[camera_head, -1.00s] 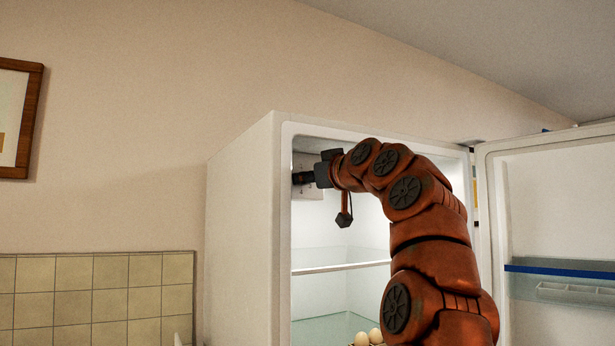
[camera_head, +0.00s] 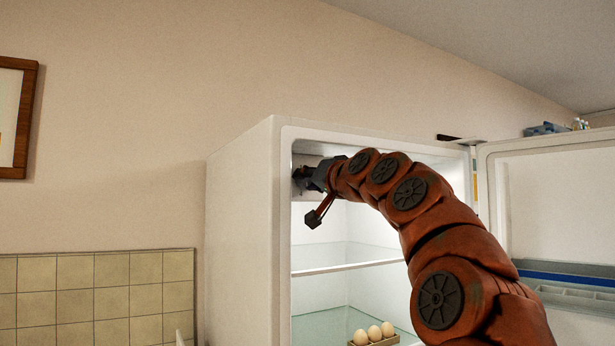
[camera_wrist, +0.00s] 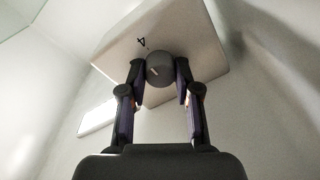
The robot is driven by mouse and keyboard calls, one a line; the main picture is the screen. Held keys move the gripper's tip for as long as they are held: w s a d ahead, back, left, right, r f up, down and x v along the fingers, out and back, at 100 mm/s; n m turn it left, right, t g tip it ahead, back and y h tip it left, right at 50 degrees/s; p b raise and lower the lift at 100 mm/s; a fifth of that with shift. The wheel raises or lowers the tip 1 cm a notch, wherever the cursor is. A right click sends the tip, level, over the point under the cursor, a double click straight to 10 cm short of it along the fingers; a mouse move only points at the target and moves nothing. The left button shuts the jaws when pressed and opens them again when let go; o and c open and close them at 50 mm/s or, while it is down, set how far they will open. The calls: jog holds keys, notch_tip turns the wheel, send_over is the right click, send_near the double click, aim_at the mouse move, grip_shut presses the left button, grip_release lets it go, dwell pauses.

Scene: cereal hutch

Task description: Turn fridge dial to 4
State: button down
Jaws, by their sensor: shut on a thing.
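The fridge dial (camera_wrist: 160,69) is a round grey knob with a light pointer mark on its face. It sits on a pale box-shaped housing (camera_wrist: 195,35) inside the fridge. A dark "4" is printed on the housing, up and left of the knob, and the mark points roughly that way. My gripper (camera_wrist: 161,78) is shut on the dial, one finger on each side. In the head view my gripper (camera_head: 306,178) is at the upper left inside the open fridge (camera_head: 240,230); the dial itself is hidden there.
The fridge door (camera_head: 550,200) stands open on the right, with a blue-edged shelf. A glass shelf (camera_head: 340,268) lies below my arm. Several eggs (camera_head: 374,333) sit in a holder lower down. Small items (camera_head: 545,128) show above the door.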

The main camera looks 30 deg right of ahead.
jog(key=shift+m, duration=0.3)
jog(key=c, duration=0.8)
grip_release()
jog(key=shift+s, duration=0.15)
jog(key=shift+s+a+f, duration=0.15)
jog(key=shift+s, duration=1.8)
jog(key=shift+s+a+f, duration=0.1)
jog(key=shift+s+a, duration=0.05)
jog(key=shift+s, duration=1.8)
jog(key=shift+s+a+f, duration=0.15)
jog(key=shift+s, duration=1.8)
